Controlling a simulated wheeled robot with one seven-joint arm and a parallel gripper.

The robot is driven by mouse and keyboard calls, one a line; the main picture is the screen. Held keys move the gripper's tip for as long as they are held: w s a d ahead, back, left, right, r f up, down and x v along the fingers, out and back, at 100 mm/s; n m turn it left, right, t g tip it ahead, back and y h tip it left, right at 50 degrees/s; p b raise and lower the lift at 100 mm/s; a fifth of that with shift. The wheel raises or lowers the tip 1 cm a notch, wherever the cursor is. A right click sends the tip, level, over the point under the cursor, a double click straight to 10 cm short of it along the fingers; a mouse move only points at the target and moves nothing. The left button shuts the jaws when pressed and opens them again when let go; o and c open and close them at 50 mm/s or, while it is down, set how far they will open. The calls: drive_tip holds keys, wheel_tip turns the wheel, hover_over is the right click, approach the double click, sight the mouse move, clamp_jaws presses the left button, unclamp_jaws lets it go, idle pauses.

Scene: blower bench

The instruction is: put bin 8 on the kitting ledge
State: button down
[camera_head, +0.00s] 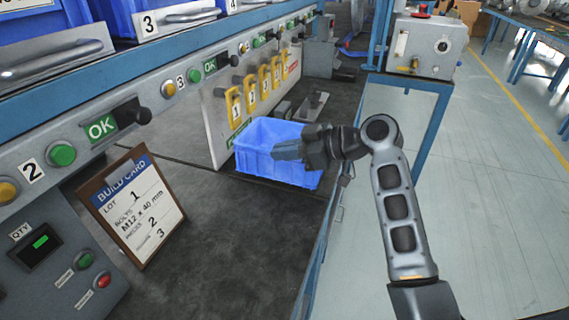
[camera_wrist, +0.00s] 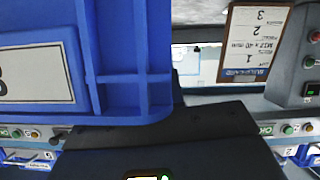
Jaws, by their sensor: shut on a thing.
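A blue bin (camera_head: 262,168) is over the dark bench top (camera_head: 215,245), beside the grey panel with yellow handles. My gripper (camera_head: 283,150) is shut at its near right side and covers part of its rim. In the wrist view the bin's ribbed blue wall (camera_wrist: 120,60) fills the upper left, against my dark fingers (camera_wrist: 170,125). A white label (camera_wrist: 35,75) on it shows a digit cut by the picture edge, which looks like an 8. I cannot tell whether the bin touches the bench. No surface is marked as the kitting ledge.
A build card (camera_head: 138,205) on a brown board leans at the left. Above it runs a rail with buttons, OK displays (camera_head: 100,126) and blue bins, one labelled 3 (camera_head: 150,24). Small dark metal parts (camera_head: 310,105) lie behind the held bin. Floor is open to the right.

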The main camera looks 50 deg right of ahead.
sight(294, 164)
wheel_tip(294, 164, down, 4)
drive_tip(key=shift+r, duration=0.1)
drive_tip(key=c, duration=1.2)
unclamp_jaws()
drive_tip(key=shift+c, duration=0.2)
drive_tip(key=v, duration=1.2)
